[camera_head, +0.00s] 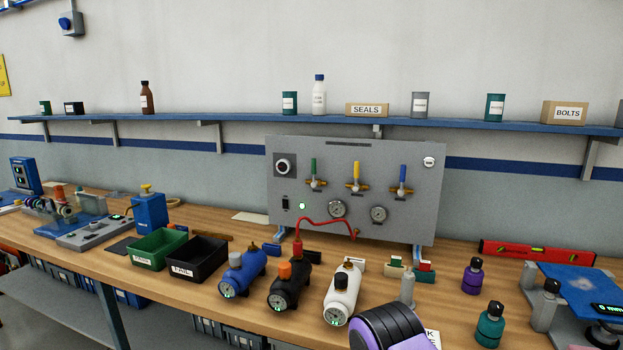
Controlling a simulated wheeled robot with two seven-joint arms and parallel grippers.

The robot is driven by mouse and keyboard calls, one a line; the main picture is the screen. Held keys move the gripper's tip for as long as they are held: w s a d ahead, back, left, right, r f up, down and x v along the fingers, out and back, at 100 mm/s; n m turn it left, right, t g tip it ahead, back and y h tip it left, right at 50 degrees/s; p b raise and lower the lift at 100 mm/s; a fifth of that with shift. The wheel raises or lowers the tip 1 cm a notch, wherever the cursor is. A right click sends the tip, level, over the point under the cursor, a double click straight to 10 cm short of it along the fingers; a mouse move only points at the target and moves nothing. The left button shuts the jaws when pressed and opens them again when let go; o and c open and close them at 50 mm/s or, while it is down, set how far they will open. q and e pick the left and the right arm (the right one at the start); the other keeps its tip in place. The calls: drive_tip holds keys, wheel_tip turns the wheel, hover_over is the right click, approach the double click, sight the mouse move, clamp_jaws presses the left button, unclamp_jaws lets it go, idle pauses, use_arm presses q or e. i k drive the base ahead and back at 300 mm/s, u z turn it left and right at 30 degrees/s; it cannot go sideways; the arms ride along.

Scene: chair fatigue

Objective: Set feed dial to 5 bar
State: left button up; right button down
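A grey test panel (394,160) stands upright at the back of the wooden bench. A round black dial (284,167) with a pale ring sits at its upper left; this looks like the feed dial, but its marks and setting are too small to read. Two round gauges, a left one (337,209) and a right one (379,214), sit low on the panel; their readings are not legible. A green-lit lamp (302,206) and a black switch (285,202) are below the dial.
Green (314,168), yellow (356,171) and blue (402,174) valve handles stand on the panel. A red hose (322,220) arches across its lower front. Blue (243,275), black (289,287) and white (342,292) cylinders and a black bin (200,259) crowd the bench before it.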

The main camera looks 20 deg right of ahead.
sight(283, 165)
drive_tip(key=u, duration=1.2)
drive_tip(key=i, duration=0.85)
drive_tip(key=z, duration=2.35)
